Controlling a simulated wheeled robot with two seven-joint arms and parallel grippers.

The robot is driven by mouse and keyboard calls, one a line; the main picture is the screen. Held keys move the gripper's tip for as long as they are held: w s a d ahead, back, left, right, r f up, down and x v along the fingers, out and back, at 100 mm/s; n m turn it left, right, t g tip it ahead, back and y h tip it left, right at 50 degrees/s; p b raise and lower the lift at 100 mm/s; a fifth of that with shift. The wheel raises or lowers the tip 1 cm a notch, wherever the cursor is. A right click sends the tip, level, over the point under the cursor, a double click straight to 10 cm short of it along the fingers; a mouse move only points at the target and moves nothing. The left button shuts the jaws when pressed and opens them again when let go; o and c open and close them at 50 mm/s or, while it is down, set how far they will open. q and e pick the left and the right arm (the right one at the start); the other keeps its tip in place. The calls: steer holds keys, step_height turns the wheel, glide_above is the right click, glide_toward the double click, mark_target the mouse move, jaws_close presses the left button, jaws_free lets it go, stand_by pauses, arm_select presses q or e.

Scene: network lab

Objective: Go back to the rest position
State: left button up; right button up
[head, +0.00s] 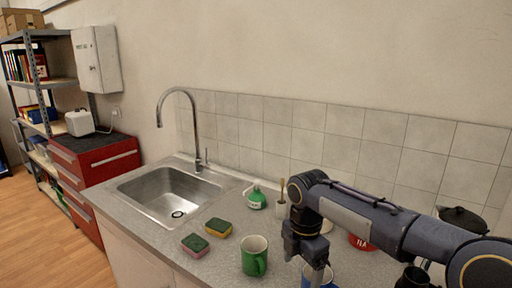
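My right arm comes in from the right and reaches over the counter. My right gripper (304,262) points down at the front of the counter. A blue mug (328,281) stands at the bottom edge of the view, partly hidden behind a finger of that gripper and cut off by the frame. I cannot tell whether the finger touches the mug, or how far apart the fingers are. My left gripper is not in view.
A green mug (254,257) stands just left of the gripper. Two sponges (219,228) (195,245), a green-and-white bottle (256,198) and a sink (168,192) with a tall faucet (196,130) lie further left. A red-and-white container (361,243) and dark pot (462,218) are right, near the arm.

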steer(key=s+d+r+m+t+y, duration=0.2)
steer(key=s+d+r+m, duration=0.1)
steer(key=s+d+m, duration=0.75)
steer(key=s+f+m+t+y, duration=0.1)
steer(key=s+f+m, duration=0.2)
steer(key=s+m, duration=0.4)
steer(key=s+f+m+t, duration=0.2)
steer(key=s+f+m, duration=0.1)
steer(key=s+m, duration=0.5)
steer(key=shift+s+a+f+t+y, duration=0.2)
steer(key=shift+s+f+t+y, duration=0.1)
steer(key=shift+s+f+y, duration=0.1)
steer(key=shift+d+r, duration=0.1)
